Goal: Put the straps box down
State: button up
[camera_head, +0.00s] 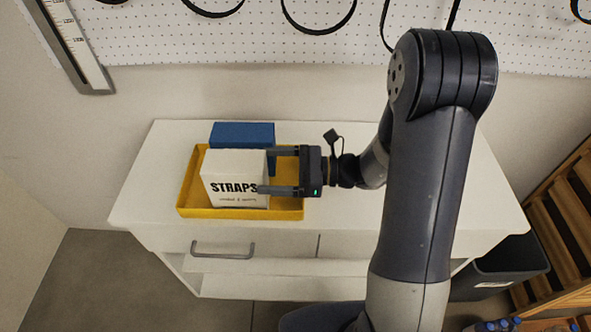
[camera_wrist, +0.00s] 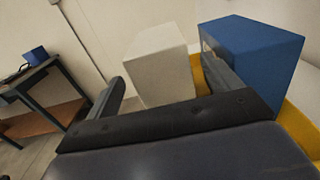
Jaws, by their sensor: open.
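The white straps box (camera_head: 234,178), with "STRAPS" printed in black on its front, stands upright in the yellow tray (camera_head: 289,213). My gripper (camera_head: 264,172) is open and comes in from the right, with one finger behind the box and one finger across its front right edge. In the wrist view the white box (camera_wrist: 160,67) stands ahead of and between the open fingers. Whether a finger touches it I cannot tell.
A blue box (camera_head: 243,135) stands behind the straps box, close to my rear finger. The tray sits on a white cabinet (camera_head: 350,222) with clear top to its left. A pegboard (camera_head: 180,38) is on the wall behind. A dark bin (camera_head: 505,265) and a wooden rack (camera_head: 560,215) are at right.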

aim_at(241, 161)
jog(key=shift+s+d, duration=0.2)
jog(key=shift+d, duration=2.55)
jog(key=shift+a, duration=0.15)
jog(key=a, duration=0.8)
jog(key=a+p, duration=0.1)
jog(key=a, duration=0.3)
jog(key=shift+w, duration=0.4)
jog(key=shift+d+r, duration=0.1)
jog(key=shift+r, duration=0.8)
